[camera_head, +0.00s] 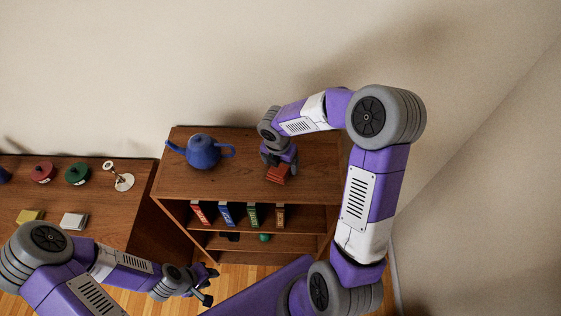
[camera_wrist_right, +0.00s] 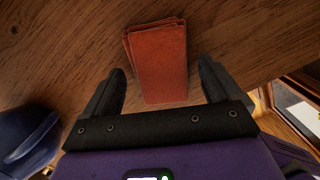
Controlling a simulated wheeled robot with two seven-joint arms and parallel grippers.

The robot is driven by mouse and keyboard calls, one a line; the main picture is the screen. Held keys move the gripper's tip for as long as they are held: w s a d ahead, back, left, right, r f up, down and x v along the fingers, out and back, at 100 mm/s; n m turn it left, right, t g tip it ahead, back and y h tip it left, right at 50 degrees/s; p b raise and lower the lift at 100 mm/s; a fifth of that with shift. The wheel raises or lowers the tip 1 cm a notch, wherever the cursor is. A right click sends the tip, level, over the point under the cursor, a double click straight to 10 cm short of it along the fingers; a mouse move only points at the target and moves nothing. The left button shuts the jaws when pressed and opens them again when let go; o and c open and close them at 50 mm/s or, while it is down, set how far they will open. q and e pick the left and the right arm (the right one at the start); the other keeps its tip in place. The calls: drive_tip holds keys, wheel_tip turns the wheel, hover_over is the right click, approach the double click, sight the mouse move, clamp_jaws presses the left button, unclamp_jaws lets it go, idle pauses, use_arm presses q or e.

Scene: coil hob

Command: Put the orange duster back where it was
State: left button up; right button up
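The orange duster (camera_head: 278,174) is a folded cloth on the wooden top of the shelf unit. In the right wrist view the duster (camera_wrist_right: 158,60) lies between the two fingers of my right gripper (camera_wrist_right: 162,80), with a gap on each side. My right gripper (camera_head: 279,160) is open and close over the duster in the head view, hiding part of it. My left gripper (camera_head: 209,285) is open and empty, low in front of the shelf unit.
A blue teapot (camera_head: 201,151) stands left of the duster on the shelf unit (camera_head: 245,183). Several coloured books (camera_head: 227,214) stand on the shelf below. The left cabinet holds a yellow cloth (camera_head: 30,216), a pale cloth (camera_head: 74,221), red (camera_head: 42,172) and green (camera_head: 77,174) lidded items and a white stand (camera_head: 123,182).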

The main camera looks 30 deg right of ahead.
drive_tip(key=shift+r, duration=0.15)
wheel_tip(320, 180, up, 12)
drive_tip(key=a+p, duration=0.1)
drive_tip(key=shift+s+a, duration=0.15)
drive_tip(key=shift+s, duration=0.2)
idle(0.5)
